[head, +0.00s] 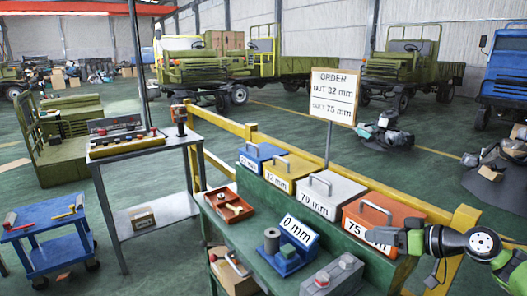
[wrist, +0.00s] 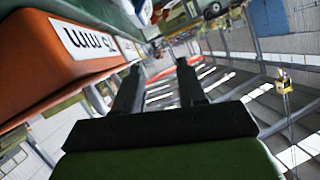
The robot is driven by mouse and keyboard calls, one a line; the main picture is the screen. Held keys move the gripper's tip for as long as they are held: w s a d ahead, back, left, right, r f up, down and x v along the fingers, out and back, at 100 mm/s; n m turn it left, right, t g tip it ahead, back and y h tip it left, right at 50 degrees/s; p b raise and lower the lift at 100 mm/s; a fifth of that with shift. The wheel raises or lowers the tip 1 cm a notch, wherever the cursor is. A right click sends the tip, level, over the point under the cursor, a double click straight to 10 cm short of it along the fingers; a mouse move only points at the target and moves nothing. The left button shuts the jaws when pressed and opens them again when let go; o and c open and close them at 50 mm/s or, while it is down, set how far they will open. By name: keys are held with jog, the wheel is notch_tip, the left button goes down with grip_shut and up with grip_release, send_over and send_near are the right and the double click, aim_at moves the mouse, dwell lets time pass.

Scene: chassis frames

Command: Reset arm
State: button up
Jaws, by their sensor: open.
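My gripper (wrist: 160,75) is open, its two dark fingers apart with nothing between them in the wrist view. In the head view my gripper (head: 376,236) is at the right, in front of the orange box marked 75 (head: 385,211) and partly covering its label. The orange box also fills the left of the wrist view (wrist: 50,75), close beside the fingers. I cannot tell whether they touch. My arm reaches in from the right edge of the head view.
Blue, yellow and grey boxes (head: 331,193) stand in a row on the green bench (head: 258,250). A blue fixture marked 0 mm (head: 290,255), a grey device (head: 332,275) and a red-brown tray (head: 229,205) are in front. An order sign (head: 333,84) stands behind. A yellow rail (head: 300,152) runs behind the bench.

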jog(key=s+a+r+g+h+p, duration=0.1)
jog(key=s+a+g+h+p, duration=0.15)
jog(key=a, duration=0.55)
jog(key=s+a+r+g+h+p, duration=0.1)
jog(key=s+a+g+h, duration=0.15)
jog(key=a, duration=0.65)
jog(key=s+a+r+m+h+p, duration=0.1)
jog(key=s+r+m+h+p, duration=0.1)
jog(key=s, duration=1)
jog(key=s+r+m+h+p, duration=0.2)
jog(key=s, duration=1)
jog(key=shift+s+a+r+m, duration=0.2)
jog(key=shift+a+r+m, duration=0.15)
jog(key=shift+m, duration=0.05)
